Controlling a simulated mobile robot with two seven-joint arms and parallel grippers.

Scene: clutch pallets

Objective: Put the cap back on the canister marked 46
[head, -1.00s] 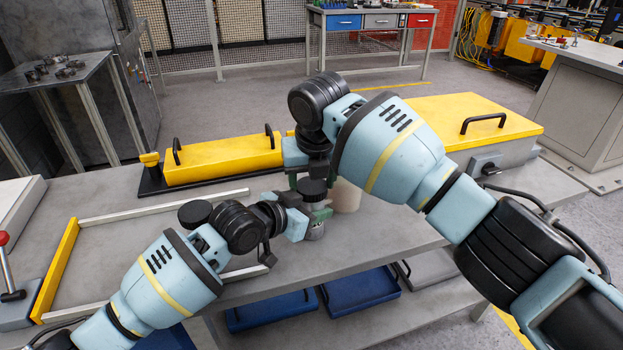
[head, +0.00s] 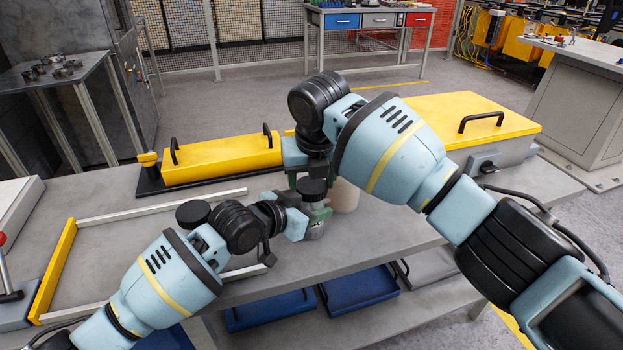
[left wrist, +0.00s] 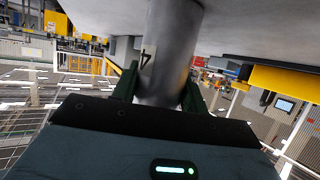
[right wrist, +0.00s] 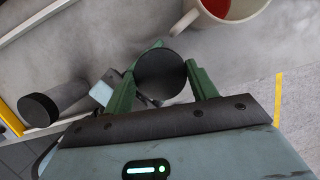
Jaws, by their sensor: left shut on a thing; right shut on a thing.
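My left gripper (left wrist: 160,98) is shut around a grey canister (left wrist: 172,45). A pale label on its side shows a sideways 4; the rest of the marking is hidden. In the head view the canister (head: 316,231) is upright near the table's front edge. My right gripper (right wrist: 162,88) points down from above, shut on the round black cap (right wrist: 161,74). In the head view the cap (head: 312,189) is directly above the canister, in line with it. The left fingers hide the join, so I cannot tell if the cap is seated.
A second black-topped canister (right wrist: 40,108) stands to the left, partly behind my left arm in the head view (head: 193,213). A cream cup with a red inside (right wrist: 222,14) is close behind the cap. Yellow handled lids (head: 222,160) lie along the back; blue trays (head: 270,311) sit below.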

